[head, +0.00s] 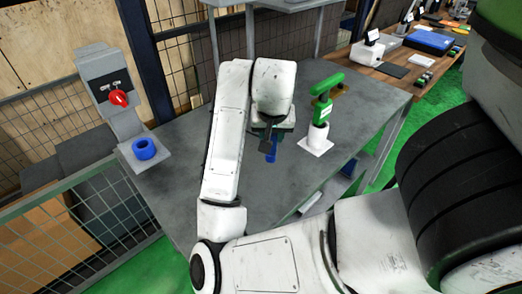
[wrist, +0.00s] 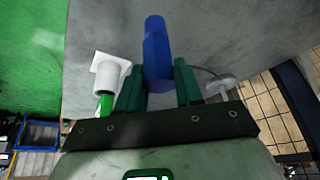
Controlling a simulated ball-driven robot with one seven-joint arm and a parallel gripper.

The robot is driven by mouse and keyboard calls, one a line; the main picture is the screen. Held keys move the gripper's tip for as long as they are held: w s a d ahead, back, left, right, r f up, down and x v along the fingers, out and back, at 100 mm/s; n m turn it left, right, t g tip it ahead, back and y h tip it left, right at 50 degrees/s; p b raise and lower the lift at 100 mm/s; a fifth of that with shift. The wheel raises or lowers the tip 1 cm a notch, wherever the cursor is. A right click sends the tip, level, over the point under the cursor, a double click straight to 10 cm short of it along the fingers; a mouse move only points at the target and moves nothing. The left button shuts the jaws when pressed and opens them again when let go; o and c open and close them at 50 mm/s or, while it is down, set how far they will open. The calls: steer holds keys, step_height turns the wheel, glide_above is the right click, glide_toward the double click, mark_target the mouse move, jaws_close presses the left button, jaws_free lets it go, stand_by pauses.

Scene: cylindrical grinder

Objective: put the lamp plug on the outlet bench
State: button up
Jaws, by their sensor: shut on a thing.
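A blue cylinder (wrist: 157,52), which I take for the lamp plug, stands out between the green fingers of my gripper (wrist: 158,85) in the wrist view. My gripper is shut on it. In the head view, the blue piece (head: 271,150) shows below my gripper (head: 270,140), over the grey bench top (head: 185,170). I cannot tell whether it touches the top. I cannot tell for sure which surface is the outlet bench; the grey bench is the one under my gripper.
A green handled thing (head: 322,108) stands in a white holder (head: 317,140) right of my gripper. At left, a grey stand carries a red knob-like part (head: 119,98) and a blue ring (head: 145,149). A mesh fence (head: 95,205) borders the bench. The bench front is fairly clear.

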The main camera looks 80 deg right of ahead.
steer(key=shift+w+d+f, duration=0.35)
steer(key=shift+w+f, duration=0.3)
steer(key=shift+f, duration=0.75)
steer(key=shift+w+d+f, duration=0.4)
steer(key=shift+w+f, duration=0.2)
steer(key=shift+f, duration=0.8)
steer(key=shift+w+d+f, duration=0.35)
steer(key=shift+w+f, duration=0.3)
steer(key=shift+f, duration=0.75)
steer(key=shift+f, duration=0.1)
steer(key=o, duration=1.1)
steer(key=v, duration=1.2)
